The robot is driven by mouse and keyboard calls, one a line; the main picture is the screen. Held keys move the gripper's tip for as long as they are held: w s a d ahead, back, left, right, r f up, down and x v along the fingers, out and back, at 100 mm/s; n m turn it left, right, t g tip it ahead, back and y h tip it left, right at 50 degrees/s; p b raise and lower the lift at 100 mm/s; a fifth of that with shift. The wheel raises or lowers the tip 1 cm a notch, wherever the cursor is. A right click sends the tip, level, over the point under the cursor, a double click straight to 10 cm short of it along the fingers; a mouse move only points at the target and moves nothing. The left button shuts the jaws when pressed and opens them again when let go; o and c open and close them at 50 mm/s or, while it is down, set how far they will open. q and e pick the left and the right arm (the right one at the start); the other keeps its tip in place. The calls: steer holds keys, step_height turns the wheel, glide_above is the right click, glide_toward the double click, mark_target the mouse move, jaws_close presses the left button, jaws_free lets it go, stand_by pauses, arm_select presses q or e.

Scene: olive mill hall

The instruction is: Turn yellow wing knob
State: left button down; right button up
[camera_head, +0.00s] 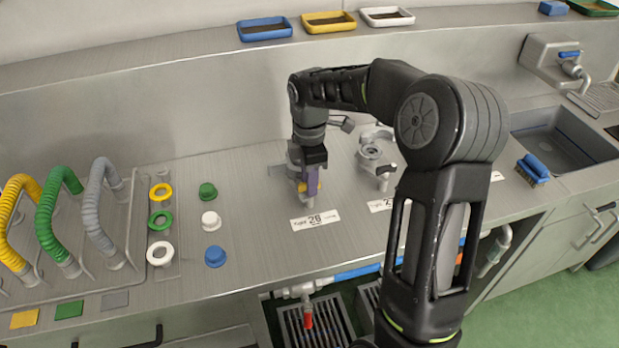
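My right gripper (305,184) points down at the fitting behind the label marked 28 (315,219) on the steel counter. A small patch of yellow (301,187) shows at the fingertips, probably part of the yellow wing knob. The gripper covers most of the knob, so its wings and angle are hidden. I cannot tell whether the fingers are shut on it or only around it. My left gripper is out of view.
A second metal fitting (375,156) stands just right of the gripper. Yellow, green and grey hoses (47,208) arch at the left. Loose rings (160,221) and caps (211,219) lie between. A sink (560,135) with a blue brush (533,168) is at the right.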

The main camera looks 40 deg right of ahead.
steer(key=shift+f, duration=0.1)
steer(key=shift+c, duration=0.5)
jaws_close()
